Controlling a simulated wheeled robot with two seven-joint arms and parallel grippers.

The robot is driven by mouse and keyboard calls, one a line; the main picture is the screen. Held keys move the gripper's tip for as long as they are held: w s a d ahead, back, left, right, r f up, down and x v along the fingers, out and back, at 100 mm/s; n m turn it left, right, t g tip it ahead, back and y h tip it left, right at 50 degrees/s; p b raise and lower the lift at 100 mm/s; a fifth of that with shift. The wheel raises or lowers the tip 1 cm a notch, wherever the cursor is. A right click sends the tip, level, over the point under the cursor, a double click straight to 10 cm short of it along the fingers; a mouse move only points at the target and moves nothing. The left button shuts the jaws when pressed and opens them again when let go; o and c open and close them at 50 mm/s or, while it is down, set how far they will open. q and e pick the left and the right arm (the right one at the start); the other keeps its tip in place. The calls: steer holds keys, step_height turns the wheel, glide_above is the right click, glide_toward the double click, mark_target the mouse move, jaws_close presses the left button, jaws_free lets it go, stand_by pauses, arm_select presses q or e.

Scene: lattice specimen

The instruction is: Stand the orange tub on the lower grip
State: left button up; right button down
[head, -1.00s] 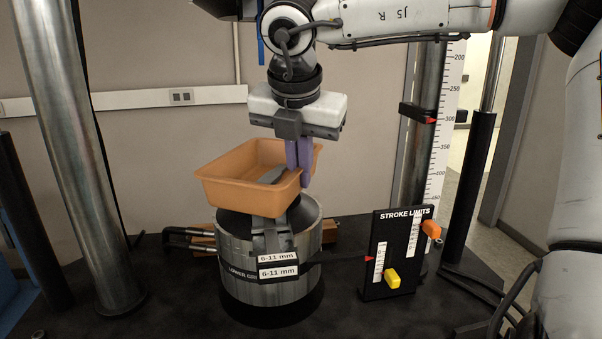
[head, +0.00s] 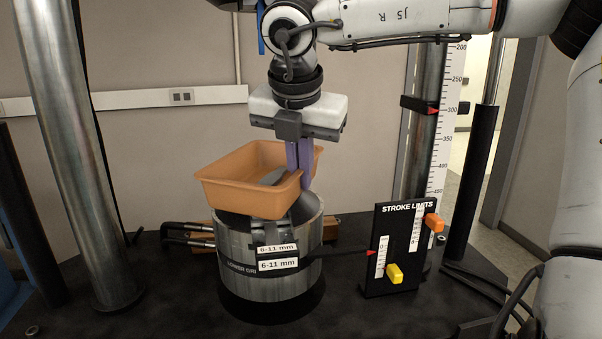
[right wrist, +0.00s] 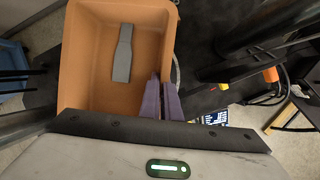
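The orange tub (head: 240,196) is an open rectangular bin, roughly level, directly over the lower grip (head: 270,285), a metal cylinder with a dark conical top. The tub's underside hides much of the grip's top, and I cannot tell whether they touch. My right gripper (head: 299,172) has its purple fingers on either side of the tub's right wall, shut on it. The right wrist view also shows the fingers (right wrist: 161,100) at that wall of the tub (right wrist: 85,60). A grey flat piece (right wrist: 123,55) lies inside the tub. My left gripper is not in view.
A black STROKE LIMITS panel (head: 397,250) with yellow and orange sliders stands to the right of the grip. Metal columns (head: 80,150) rise on both sides. Dark hoses (head: 188,232) lie behind the grip at left. The dark base is mostly clear at front left.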

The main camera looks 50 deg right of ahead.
steer(key=c, duration=1.1)
jaws_free()
steer(key=shift+r, duration=0.1)
steer(key=shift+w+d+p+v, duration=0.15)
steer(key=shift+p+v, duration=0.2)
steer(key=shift+v, duration=0.3)
steer(key=shift+d+p+v, duration=0.1)
steer(key=shift+p+v, duration=0.2)
steer(key=shift+v, duration=0.35)
steer(key=shift+w+d+p+v, duration=0.15)
steer(key=shift+p+v, duration=0.2)
steer(key=shift+v, duration=0.3)
steer(key=shift+r, duration=0.2)
